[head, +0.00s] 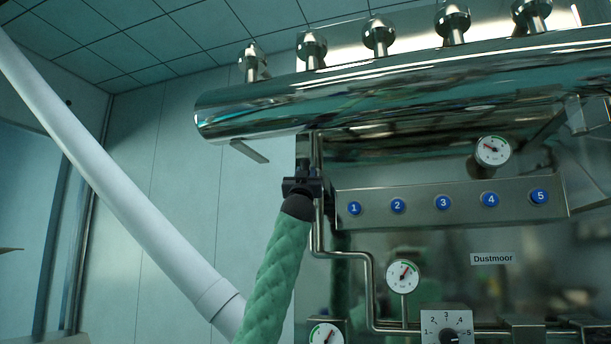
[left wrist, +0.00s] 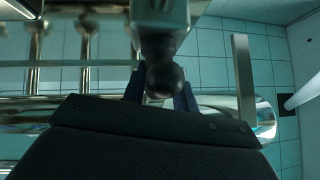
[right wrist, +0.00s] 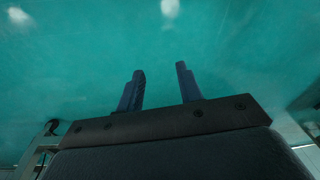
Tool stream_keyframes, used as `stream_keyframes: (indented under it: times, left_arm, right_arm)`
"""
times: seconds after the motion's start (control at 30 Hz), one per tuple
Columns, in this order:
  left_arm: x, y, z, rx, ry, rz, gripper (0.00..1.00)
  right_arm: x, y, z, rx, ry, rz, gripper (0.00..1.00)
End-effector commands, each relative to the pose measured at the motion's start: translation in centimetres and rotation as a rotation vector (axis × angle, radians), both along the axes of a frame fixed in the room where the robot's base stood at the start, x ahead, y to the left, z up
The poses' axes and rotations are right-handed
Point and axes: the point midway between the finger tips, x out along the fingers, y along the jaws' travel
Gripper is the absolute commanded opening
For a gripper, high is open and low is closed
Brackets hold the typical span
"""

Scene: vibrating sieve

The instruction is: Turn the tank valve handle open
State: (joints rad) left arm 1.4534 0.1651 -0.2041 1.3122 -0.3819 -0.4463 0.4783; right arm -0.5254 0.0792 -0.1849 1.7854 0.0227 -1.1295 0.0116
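A dark ball-ended handle (left wrist: 165,77) hangs in front of my left gripper in the left wrist view. Its ball sits between the two fingers and hides their inner faces. I cannot tell whether they touch it. In the head view my left gripper (head: 302,181) is raised just below the left part of the shiny tank (head: 400,84), beside a thin vertical pipe. The handle is small and dark there, hard to separate from the gripper. My right gripper (right wrist: 161,80) is open and empty in the right wrist view. It is not visible in the head view.
A flat metal bar (head: 250,151) sticks out under the tank's left end. A panel (head: 470,205) with numbered blue buttons is right of my left gripper. Gauges (head: 403,275) and a dial (head: 448,335) sit lower. Bare wall is to the left, behind a white tube (head: 125,190).

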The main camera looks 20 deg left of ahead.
Motion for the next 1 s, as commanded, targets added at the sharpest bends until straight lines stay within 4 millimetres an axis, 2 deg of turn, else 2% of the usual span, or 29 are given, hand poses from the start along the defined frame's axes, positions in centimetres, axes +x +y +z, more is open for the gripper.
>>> stream_keyframes:
  times: [0.07,0.37,0.53,0.6,1.0]
  left_arm:
    - [0.0,0.0,0.0,0.000,0.000,0.000,0.42]
    - [0.0,0.0,-0.1,-0.001,0.000,-0.001,0.42]
    - [-0.5,-0.1,-0.7,0.000,0.000,0.000,0.42]
    - [-0.8,-0.1,-1.2,0.000,0.000,0.000,0.42]
    - [-3.7,-0.5,-4.1,-0.001,0.000,-0.001,0.42]
  right_arm:
    - [0.0,0.0,0.0,0.000,0.000,0.000,0.36]
    - [-0.1,-0.1,-0.1,-0.002,0.001,0.001,0.36]
    - [-0.1,-0.2,0.0,-0.005,0.010,0.003,0.36]
    - [0.5,0.1,2.2,0.001,-0.002,0.002,0.36]
    - [1.8,1.0,9.9,0.015,-0.007,0.002,0.36]
